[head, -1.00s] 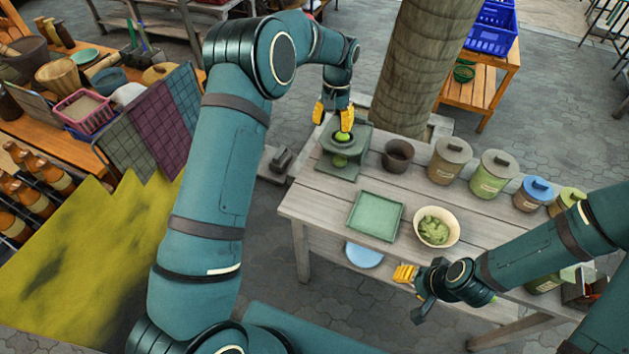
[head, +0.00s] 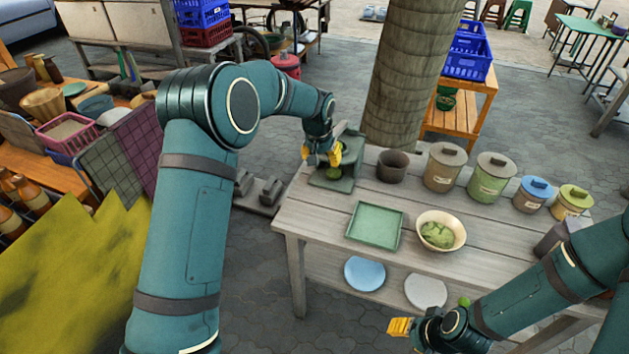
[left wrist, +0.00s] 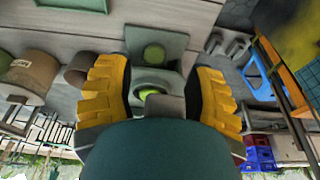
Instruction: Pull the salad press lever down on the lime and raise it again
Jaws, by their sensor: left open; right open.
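The grey-green salad press (head: 345,182) stands at the table's back left corner. A round green lime (head: 333,174) shows low in it; in the left wrist view the lime (left wrist: 154,54) lies on the press base (left wrist: 172,42). A second green round piece (left wrist: 150,93) sits in a grey ring nearer my left gripper; I cannot tell whether it belongs to the lever. My left gripper (head: 321,156) is open at the upper part of the press, its yellow fingers on either side of the ring. The lever is mostly hidden. My right gripper (head: 400,327) is open and empty, in front of the table.
A dark brown pot (head: 391,168) stands close right of the press, with lidded canisters (head: 443,168) beyond. A green tray (head: 374,226) and a cream bowl of greens (head: 440,231) are in front. A thick post (head: 407,75) rises behind the table.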

